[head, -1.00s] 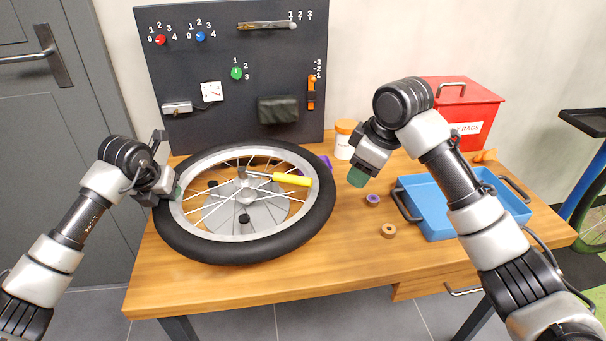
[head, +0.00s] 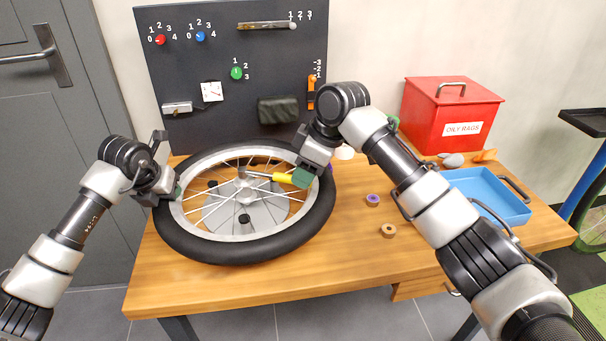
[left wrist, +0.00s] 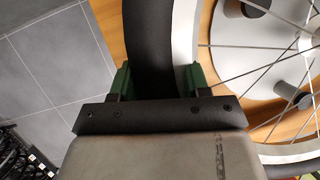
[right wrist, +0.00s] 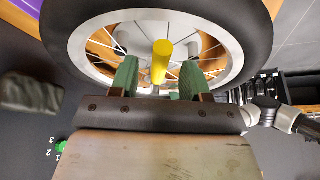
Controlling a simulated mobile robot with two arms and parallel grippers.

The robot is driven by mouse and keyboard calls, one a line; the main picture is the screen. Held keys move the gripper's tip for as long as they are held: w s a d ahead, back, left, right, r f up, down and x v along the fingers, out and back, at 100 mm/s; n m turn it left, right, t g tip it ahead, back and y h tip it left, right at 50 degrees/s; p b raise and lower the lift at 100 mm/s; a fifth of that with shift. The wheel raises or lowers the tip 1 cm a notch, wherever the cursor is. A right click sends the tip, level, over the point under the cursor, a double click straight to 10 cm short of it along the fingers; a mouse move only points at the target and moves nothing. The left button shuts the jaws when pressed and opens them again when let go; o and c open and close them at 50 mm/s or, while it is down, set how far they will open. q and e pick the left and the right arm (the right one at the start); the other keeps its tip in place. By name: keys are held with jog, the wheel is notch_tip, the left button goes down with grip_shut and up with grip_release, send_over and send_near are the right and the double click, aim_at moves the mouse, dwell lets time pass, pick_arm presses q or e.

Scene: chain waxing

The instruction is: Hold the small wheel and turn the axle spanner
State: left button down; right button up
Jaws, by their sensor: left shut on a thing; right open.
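The small wheel (head: 247,238) lies flat on the bench, with a black tyre, a silver rim and thin spokes. The axle spanner (head: 282,177) has a yellow handle and reaches to the hub at the wheel's middle. My left gripper (left wrist: 158,80) is shut on the wheel's tyre and rim at its left side, which also shows in the head view. My right gripper (right wrist: 160,82) is open, with its green fingers on either side of the yellow handle (right wrist: 161,62). In the head view, the right fingers hide the handle's outer end.
A dark pegboard (head: 230,110) with dials stands behind the wheel. Two small rolls, one purple (head: 373,200) and one brown (head: 388,231), lie right of the wheel.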

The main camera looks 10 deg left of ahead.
jog(key=shift+x, duration=0.9)
jog(key=shift+c, duration=0.3)
jog(key=shift+r, duration=0.1)
grip_shut()
